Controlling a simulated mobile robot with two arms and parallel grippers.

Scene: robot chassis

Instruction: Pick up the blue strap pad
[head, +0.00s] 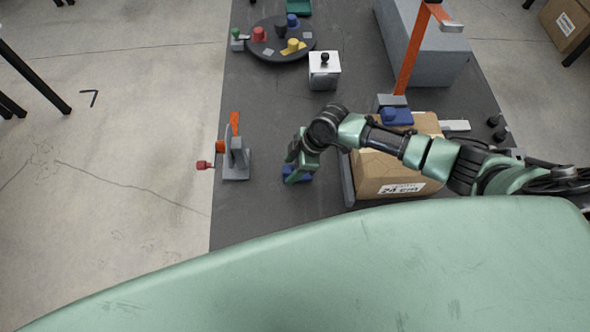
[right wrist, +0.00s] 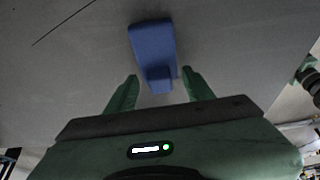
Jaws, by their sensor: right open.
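The blue strap pad (head: 291,179) lies on the dark table, partly hidden under my right gripper (head: 298,170). In the right wrist view the blue pad (right wrist: 152,50) shows as a long block with a smaller stepped end toward me. My right gripper (right wrist: 160,77) is open there, its two green fingers apart. The pad's near end is in line with the gap between the fingertips, and most of the pad extends beyond them. I see no clear contact. My left gripper is not in view.
A cardboard box (head: 385,177) stands just right of the gripper, under my right arm. A grey clamp with an orange handle (head: 235,160) stands to the left. A white box with a black knob (head: 324,72), a round tray (head: 262,48) and an orange post (head: 410,55) with a blue-topped base are farther back.

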